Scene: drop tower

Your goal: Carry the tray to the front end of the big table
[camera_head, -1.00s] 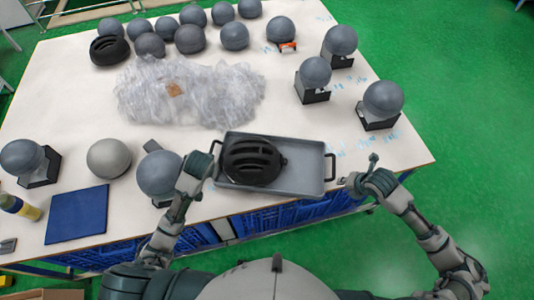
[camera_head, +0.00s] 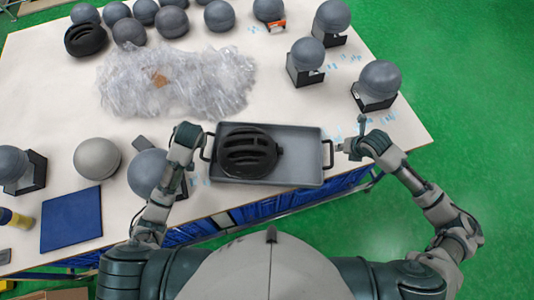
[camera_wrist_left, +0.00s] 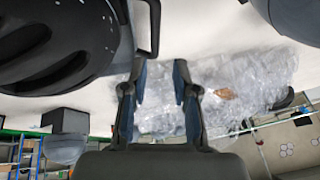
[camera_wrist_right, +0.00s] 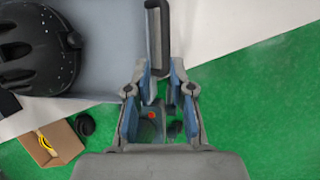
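The grey tray (camera_head: 300,160) lies near the big table's (camera_head: 240,120) close edge, with a black helmet (camera_head: 247,152) in its left half. It has a dark handle at each end. My left gripper (camera_head: 188,138) is beside the left handle (camera_head: 207,147); in the left wrist view the fingers (camera_wrist_left: 160,85) are apart, with the handle (camera_wrist_left: 153,25) just beyond the tips. My right gripper (camera_head: 352,146) is by the right handle (camera_head: 330,154); in the right wrist view the fingers (camera_wrist_right: 162,85) are apart, and the handle (camera_wrist_right: 157,40) reaches their tips.
Grey balls on dark stands, such as one at the right (camera_head: 380,80), stand around the tray. Crumpled clear plastic (camera_head: 175,82) lies behind it. A blue mat (camera_head: 71,219) lies at the left. Green floor (camera_head: 470,120) is open at the right.

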